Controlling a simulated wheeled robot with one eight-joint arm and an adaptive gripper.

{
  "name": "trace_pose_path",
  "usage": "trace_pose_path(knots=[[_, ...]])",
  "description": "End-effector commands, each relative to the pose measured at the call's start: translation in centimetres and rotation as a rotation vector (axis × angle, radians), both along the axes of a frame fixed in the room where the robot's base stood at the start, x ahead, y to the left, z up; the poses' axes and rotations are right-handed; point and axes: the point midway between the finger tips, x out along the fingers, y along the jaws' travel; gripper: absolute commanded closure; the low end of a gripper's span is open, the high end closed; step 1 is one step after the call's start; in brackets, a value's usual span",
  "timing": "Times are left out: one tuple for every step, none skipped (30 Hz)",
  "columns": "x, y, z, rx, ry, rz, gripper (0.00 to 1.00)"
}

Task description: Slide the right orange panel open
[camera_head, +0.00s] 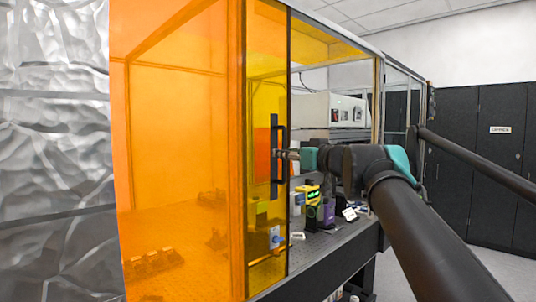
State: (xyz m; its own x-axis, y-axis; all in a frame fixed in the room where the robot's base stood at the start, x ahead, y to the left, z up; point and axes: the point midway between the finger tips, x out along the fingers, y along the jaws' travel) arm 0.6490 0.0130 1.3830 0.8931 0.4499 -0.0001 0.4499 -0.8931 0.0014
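The right orange panel (267,80) of the enclosure overlaps the large left orange panel (185,150), leaving a narrow darker amber strip. An untinted gap shows to the right of its edge, so it stands at least partly open. Its black vertical bar handle (274,178) is near that edge. My gripper (283,154) is at the handle's middle, reaching in from the right. Its fingertips are small and partly hidden by the handle, so I cannot tell whether they are closed around it or only touching it.
Through the gap, a perforated dark table (318,243) holds a yellow-and-black device (312,208), a purple item (328,212) and other small things. A white instrument (333,110) stands behind. Dark cabinets (480,165) line the right wall. Crumpled silvery sheeting (52,150) fills the left.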

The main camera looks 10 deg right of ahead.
Motion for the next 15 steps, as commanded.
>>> trace_pose_path(knots=[[-0.6, -0.4, 0.0, 0.0, 0.0, -0.004, 0.68], [-0.9, -0.6, 0.0, 0.0, 0.0, -0.004, 0.68], [-1.5, -0.8, 0.0, 0.0, 0.0, -0.005, 0.68], [-1.8, -1.0, 0.0, 0.0, 0.0, -0.005, 0.68], [-2.1, -1.3, 0.0, 0.0, 0.0, -0.006, 0.68], [-2.6, -1.5, 0.0, 0.0, 0.0, -0.005, 0.68], [-2.9, -1.6, 0.0, 0.0, 0.0, -0.006, 0.68], [-3.3, -1.7, 0.0, 0.0, 0.0, -0.004, 0.68], [-3.6, -2.0, 0.0, 0.0, 0.0, -0.006, 0.68], [-3.9, -2.1, 0.0, 0.0, 0.0, -0.004, 0.68], [-4.1, -2.2, 0.0, 0.0, 0.0, -0.005, 0.68], [-4.4, -2.4, 0.0, 0.0, 0.0, -0.004, 0.68], [-4.6, -2.4, 0.0, 0.0, 0.0, -0.003, 0.68], [-4.8, -2.5, 0.0, 0.0, 0.0, -0.004, 0.68], [-5.0, -2.6, 0.0, 0.0, 0.0, -0.003, 0.68]])
